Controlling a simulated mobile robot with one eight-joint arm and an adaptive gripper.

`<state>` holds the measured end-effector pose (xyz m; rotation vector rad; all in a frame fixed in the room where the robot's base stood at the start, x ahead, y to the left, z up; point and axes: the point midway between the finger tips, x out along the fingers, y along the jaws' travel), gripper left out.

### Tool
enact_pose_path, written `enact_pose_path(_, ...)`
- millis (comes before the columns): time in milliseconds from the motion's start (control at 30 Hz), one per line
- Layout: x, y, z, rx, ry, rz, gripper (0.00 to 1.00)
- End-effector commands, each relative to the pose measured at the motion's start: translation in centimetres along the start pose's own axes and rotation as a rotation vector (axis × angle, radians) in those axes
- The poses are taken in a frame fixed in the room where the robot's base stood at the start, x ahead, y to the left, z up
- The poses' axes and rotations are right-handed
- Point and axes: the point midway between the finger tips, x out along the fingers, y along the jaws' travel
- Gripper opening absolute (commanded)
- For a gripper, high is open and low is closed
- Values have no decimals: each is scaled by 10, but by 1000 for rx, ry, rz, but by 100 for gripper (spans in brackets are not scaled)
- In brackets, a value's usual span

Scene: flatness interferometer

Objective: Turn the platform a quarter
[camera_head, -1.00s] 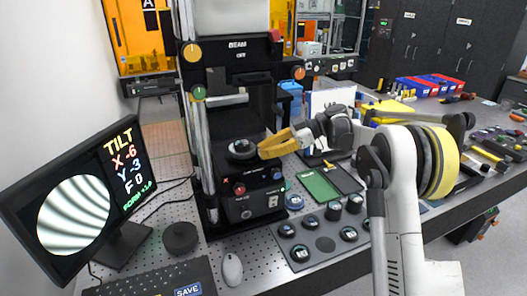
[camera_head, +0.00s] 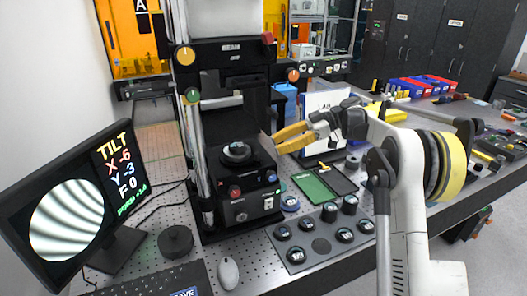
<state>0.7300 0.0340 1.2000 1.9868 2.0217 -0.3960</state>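The round dark platform (camera_head: 237,154) sits on the interferometer's black base (camera_head: 242,188), with a small dark disc with a pale rim on it. My gripper (camera_head: 276,145) has yellow fingers and is to the right of the platform, apart from it. The two fingers show a gap between them and nothing is held. The monitor (camera_head: 72,210) at left shows a striped fringe disc and TILT readings X -6, Y -3, F 0. Coloured knobs sit on the machine, among them a red one (camera_head: 235,191) and a blue one (camera_head: 272,177) on the base.
A tray (camera_head: 320,246) with several dark round pieces lies to the right of the base. A green pad (camera_head: 313,187), a mouse (camera_head: 228,272), a keyboard (camera_head: 155,281) and a dark puck (camera_head: 175,241) are on the perforated bench. The machine's posts flank the platform.

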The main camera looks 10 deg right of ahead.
Motion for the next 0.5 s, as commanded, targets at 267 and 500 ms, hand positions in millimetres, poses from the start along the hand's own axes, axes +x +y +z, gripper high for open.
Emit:
enact_pose_path(267, -43, 0, 0, -1, 0, 1, 36)
enact_pose_path(500, -48, 0, 0, -1, 0, -1, 36)
